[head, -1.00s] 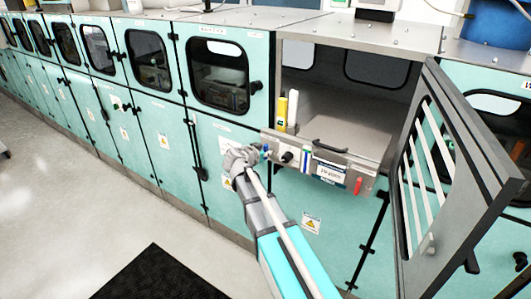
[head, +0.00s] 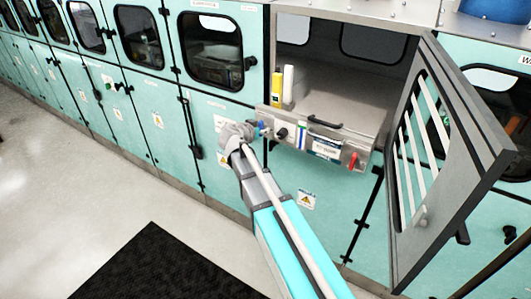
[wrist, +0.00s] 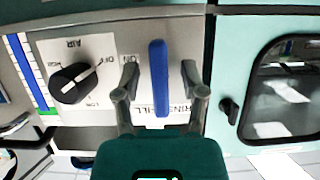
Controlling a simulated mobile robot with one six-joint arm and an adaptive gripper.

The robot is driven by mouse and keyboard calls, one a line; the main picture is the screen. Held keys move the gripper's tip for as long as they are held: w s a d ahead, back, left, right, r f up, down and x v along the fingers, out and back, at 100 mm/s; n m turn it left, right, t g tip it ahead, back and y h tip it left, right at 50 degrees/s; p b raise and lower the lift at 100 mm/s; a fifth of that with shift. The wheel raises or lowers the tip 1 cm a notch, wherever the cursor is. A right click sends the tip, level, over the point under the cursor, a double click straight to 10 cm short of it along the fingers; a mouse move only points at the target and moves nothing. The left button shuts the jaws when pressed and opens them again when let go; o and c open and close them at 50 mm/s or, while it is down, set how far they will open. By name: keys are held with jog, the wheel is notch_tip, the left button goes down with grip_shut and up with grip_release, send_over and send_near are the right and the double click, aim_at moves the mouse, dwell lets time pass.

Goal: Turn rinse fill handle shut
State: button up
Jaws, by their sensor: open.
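The rinse fill handle is a blue lever (wrist: 158,77) on a pale panel, with partly hidden lettering ending in "FILL" beside it. In the wrist view it stands upright in the picture, between the two fingers of my gripper (wrist: 160,82). The fingers are open, with a gap on each side of the lever. In the head view my gripper (head: 238,134) is at the left end of the front panel, and a bit of blue shows just beside it. The gripper hides most of the handle there.
A black AIR knob (wrist: 77,83) is left of the handle. A red handle (head: 353,160) is at the panel's right end. An open slatted door (head: 440,170) stands to the right. A yellow bottle (head: 277,90) stands in the open bay. A dark mat (head: 160,265) lies on the floor.

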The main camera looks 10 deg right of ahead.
jog(key=n+g+h, duration=0.1)
jog(key=n, duration=0.2)
jog(key=shift+w+f+h+b, duration=0.1)
jog(key=shift+h+b, duration=0.2)
jog(key=n+g+h+b, duration=0.1)
jog(key=n+h, duration=0.1)
jog(key=n, duration=0.1)
jog(key=shift+b, duration=0.3)
jog(key=n+h+b, duration=0.2)
jog(key=n, duration=0.2)
jog(key=shift+f+g+b, duration=0.1)
jog(key=shift+g+b, duration=0.25)
jog(key=shift+g, duration=0.05)
jog(key=n+h+b, duration=0.1)
jog(key=n+b, duration=0.1)
jog(key=n, duration=0.1)
jog(key=shift+n+h, duration=0.3)
jog(key=shift+n, duration=0.1)
jog(key=v, duration=1.4)
jog(key=s+d+f+m+g+y, duration=0.1)
jog(key=s+d+f+g+y, duration=0.3)
jog(key=s+d+f, duration=0.45)
jog(key=s+d+f+m+g+y, duration=0.2)
jog(key=s+d+f+m+y, duration=0.1)
jog(key=s+f+y, duration=0.6)
jog(key=shift+s+d+f+g+y, duration=0.3)
jog(key=shift+s+d+y, duration=0.2)
jog(key=shift+s, duration=0.3)
